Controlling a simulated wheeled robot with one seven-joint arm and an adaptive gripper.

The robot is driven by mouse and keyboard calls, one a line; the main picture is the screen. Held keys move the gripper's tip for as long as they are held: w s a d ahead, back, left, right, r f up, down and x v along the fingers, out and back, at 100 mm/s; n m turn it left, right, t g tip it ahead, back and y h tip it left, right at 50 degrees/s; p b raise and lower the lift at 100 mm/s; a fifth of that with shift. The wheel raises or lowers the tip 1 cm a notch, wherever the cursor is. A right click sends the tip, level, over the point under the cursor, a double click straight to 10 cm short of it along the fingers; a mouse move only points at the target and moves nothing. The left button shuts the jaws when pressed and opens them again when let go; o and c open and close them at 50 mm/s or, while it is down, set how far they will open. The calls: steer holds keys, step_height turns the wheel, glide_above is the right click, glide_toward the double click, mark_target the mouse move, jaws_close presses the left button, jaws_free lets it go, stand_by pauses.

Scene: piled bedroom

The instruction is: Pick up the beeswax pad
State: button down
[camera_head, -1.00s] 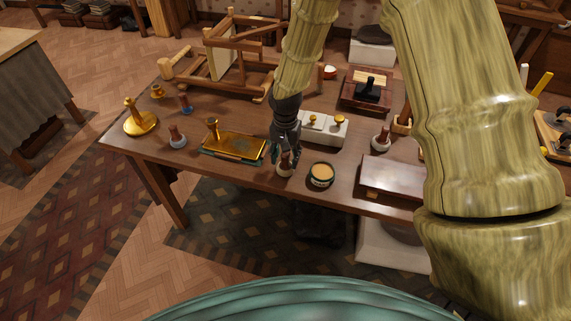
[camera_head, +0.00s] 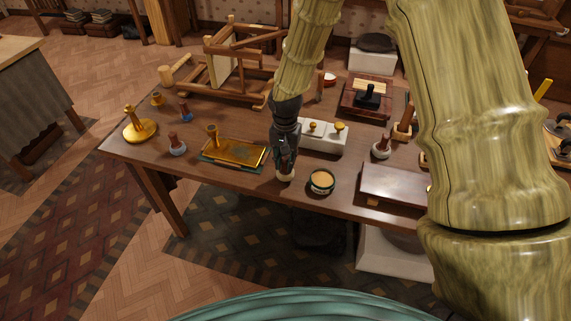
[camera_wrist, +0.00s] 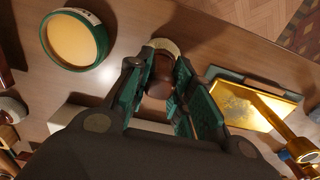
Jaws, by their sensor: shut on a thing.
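A small pad with a cream round base and a brown knob handle, which I take to be the beeswax pad (camera_head: 285,176), stands near the table's front edge. My gripper (camera_head: 284,163) comes down over it from above and is shut on its handle. In the wrist view the brown handle of the pad (camera_wrist: 160,72) sits between the green-lined fingers of my gripper (camera_wrist: 162,85), and the cream base shows beyond them. The handle is mostly hidden in the head view. I see no clear gap between the base and the table.
A round tin with tan filling (camera_head: 321,181) stands close on the right. A gold plate with a knob (camera_head: 234,153) lies on the left. A white block with gold knobs (camera_head: 325,137) is just behind, and a dark flat box (camera_head: 393,187) is farther right.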

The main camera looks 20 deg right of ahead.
steer(key=shift+r, duration=0.45)
steer(key=s+d+r+b, duration=0.1)
steer(key=s+b, duration=0.1)
steer(key=s, duration=0.6)
steer(key=s+d+r+b, duration=0.1)
steer(key=s+d+b, duration=0.1)
steer(key=s, duration=0.5)
steer(key=shift+s+r+b, duration=0.35)
steer(key=shift+s+b, duration=0.05)
steer(key=c, duration=1.8)
jaws_free()
jaws_close()
